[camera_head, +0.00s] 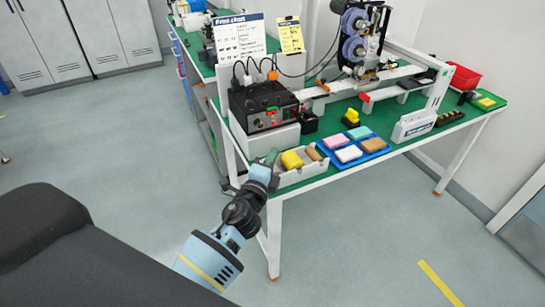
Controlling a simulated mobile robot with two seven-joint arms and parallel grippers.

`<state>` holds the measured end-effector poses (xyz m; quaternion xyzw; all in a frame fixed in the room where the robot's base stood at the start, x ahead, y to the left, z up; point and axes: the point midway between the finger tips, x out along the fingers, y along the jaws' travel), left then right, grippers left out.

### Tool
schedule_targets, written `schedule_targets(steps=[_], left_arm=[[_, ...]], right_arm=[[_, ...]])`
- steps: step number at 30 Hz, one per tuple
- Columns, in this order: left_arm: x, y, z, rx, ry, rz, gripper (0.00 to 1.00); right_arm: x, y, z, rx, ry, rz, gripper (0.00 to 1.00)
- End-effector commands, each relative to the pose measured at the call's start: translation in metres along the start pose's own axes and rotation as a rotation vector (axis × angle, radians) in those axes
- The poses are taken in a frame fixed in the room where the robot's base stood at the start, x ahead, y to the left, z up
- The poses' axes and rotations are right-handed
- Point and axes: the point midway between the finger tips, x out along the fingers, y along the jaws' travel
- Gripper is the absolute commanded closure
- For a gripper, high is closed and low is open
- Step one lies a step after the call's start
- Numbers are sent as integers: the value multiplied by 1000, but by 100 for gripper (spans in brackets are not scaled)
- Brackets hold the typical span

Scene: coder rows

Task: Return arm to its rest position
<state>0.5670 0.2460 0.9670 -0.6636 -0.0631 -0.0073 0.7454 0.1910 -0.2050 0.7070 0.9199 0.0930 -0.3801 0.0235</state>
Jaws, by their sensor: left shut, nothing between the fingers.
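My left arm (213,255) comes in from the lower left, blue and black, and reaches up to the near left corner of the green-topped table. My left gripper (272,156) is at the arm's far end, beside the left end of a white tray (301,178). The gripper is small in the picture and looks shut, with nothing held. I cannot tell whether it touches the tray. A yellow block (291,160) and a brown piece (313,153) lie in the tray. My right gripper is not in view.
A blue tray (374,157) with several coloured blocks lies right of the white tray. A black control box (263,106) stands behind. A coder machine (360,40) and a red bin (464,77) are farther back.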

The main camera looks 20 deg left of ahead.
Motion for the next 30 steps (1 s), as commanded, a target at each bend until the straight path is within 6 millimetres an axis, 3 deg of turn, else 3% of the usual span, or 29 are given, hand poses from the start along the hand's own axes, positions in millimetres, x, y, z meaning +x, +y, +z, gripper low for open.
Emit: schedule_targets(steps=[8,11,13,17,21,25,30], left_arm=[[-4,5,-1,-15,2,11,100],[-21,26,-2,-92,8,61,100],[-43,51,-4,-190,11,125,100],[-105,106,-10,-445,-5,288,100],[-182,156,-17,-738,-62,473,100],[-258,189,-24,-1006,-156,642,100],[-345,211,-32,-1296,-304,817,100]], right_arm=[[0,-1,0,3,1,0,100],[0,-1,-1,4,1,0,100],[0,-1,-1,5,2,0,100],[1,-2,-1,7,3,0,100],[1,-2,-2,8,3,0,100],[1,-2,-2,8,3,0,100],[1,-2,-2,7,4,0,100]])
